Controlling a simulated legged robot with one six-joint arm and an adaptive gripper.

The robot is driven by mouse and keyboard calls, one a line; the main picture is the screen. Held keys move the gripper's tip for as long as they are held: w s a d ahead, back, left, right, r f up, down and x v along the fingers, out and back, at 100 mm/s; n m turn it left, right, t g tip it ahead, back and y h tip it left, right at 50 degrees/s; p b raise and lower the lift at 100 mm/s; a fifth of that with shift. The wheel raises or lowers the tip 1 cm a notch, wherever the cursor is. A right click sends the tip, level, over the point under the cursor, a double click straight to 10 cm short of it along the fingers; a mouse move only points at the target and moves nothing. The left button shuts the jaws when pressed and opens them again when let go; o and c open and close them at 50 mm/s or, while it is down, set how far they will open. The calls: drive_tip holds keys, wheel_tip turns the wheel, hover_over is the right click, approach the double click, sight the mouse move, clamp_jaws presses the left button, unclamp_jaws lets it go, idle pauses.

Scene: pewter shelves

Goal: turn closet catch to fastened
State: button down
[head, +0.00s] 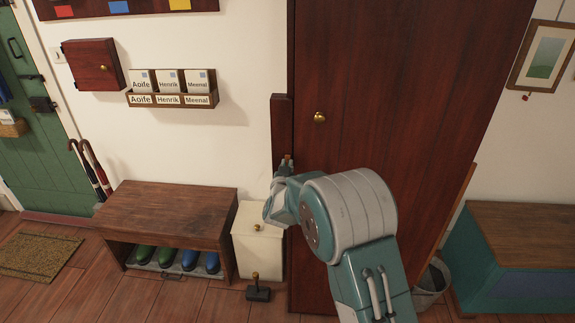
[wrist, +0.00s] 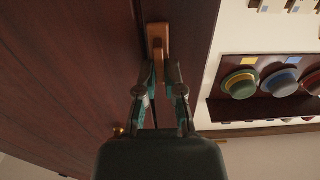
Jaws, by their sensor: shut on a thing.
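The closet door (head: 400,110) is tall, dark red-brown and looks closed against its frame (head: 282,130). A brass knob (head: 320,117) sits near its left edge. The closet catch (wrist: 157,40) is a light brown bar on a backing, at the seam between door and frame; it runs up and down in the wrist view. My gripper (wrist: 159,72) is shut on the catch's near end, one finger on each side. In the head view my gripper (head: 286,168) is at the door's left edge, and only a small brown tip of the catch shows above it.
A cream cabinet (head: 257,243) stands just below my gripper, beside a wooden shoe bench (head: 170,212). A small dark object with an upright handle (head: 257,290) is on the floor. A bin (head: 432,280) and teal chest (head: 520,260) stand right. Hats (wrist: 240,84) show in the wrist view.

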drive_tip(key=shift+w+r+m, duration=0.15)
drive_tip(key=shift+r+m, duration=0.1)
drive_tip(key=shift+m, duration=0.15)
drive_tip(key=shift+d+f+m, duration=0.2)
drive_tip(key=shift+m, duration=2.65)
drive_tip(key=shift+d+f+m, duration=0.25)
drive_tip(key=shift+m, duration=2.65)
drive_tip(key=shift+d+f+m, duration=0.2)
drive_tip(key=shift+m, duration=2.65)
drive_tip(key=c, duration=0.8)
unclamp_jaws()
drive_tip(key=shift+w+f, duration=0.1)
drive_tip(key=shift+f, duration=0.05)
drive_tip(key=shift+o, duration=0.2)
drive_tip(key=shift+w, duration=0.15)
